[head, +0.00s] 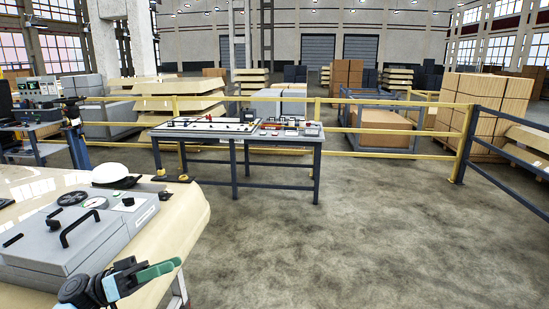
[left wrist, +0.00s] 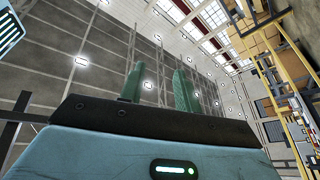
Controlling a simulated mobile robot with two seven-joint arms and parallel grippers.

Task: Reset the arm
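My left gripper (head: 168,267) is low in the head view, beside the front edge of the near table. Its green fingers point to the right, away from the grey box. In the left wrist view the two fingers of my left gripper (left wrist: 158,80) stand apart with nothing between them. They point up toward the roof and its lamps. My right gripper is in neither view.
A grey box with handles and a gauge (head: 75,235) sits on the near table (head: 185,212), with a white helmet (head: 110,173) behind it. A workbench (head: 240,143) stands before yellow railings (head: 385,132). The floor (head: 350,240) at right is clear.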

